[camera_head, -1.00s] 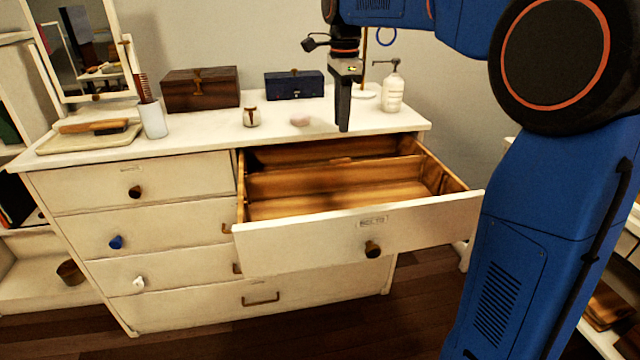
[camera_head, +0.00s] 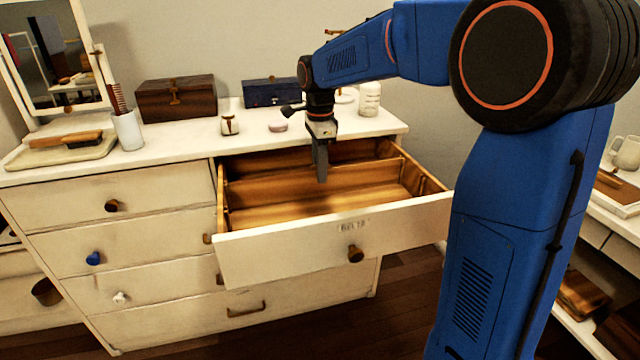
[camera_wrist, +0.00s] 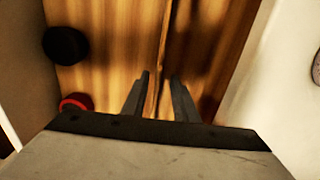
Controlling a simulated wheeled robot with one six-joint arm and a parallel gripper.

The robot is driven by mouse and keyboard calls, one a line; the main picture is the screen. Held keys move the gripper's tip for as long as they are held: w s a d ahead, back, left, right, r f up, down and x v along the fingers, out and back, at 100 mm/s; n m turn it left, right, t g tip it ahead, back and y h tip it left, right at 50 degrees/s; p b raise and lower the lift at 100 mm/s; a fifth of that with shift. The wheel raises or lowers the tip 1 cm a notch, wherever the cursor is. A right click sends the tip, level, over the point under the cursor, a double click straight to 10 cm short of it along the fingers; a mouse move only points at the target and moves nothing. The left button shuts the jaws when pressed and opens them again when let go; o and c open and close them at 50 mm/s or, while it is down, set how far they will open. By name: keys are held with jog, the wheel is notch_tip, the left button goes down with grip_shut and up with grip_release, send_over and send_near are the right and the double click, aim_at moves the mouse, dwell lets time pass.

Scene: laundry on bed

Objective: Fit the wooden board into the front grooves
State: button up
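The wooden board (camera_head: 262,189) stands on edge as a divider across the open top-right drawer (camera_head: 300,246). It also shows in the wrist view (camera_wrist: 166,40) as a thin upright edge between a front and a rear compartment. My gripper (camera_head: 321,180) points down over the drawer. In the wrist view its two fingers (camera_wrist: 160,80) are apart, one on each side of the board's edge, with a gap visible. I cannot tell whether they reach below the board's top. The grooves are not clearly visible.
In the wrist view, a black round thing (camera_wrist: 66,45) and a red one (camera_wrist: 76,102) lie in the front compartment. On the dresser top stand a brown box (camera_head: 176,98), a blue box (camera_head: 268,92), a small jar (camera_head: 229,124), a pink item (camera_head: 278,126) and a white bottle (camera_head: 369,98).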

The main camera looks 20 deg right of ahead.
aim_at(320, 196)
jog(key=shift+s+f, duration=0.2)
jog(key=shift+f, duration=1.75)
grip_shut()
jog(key=shift+r, duration=0.1)
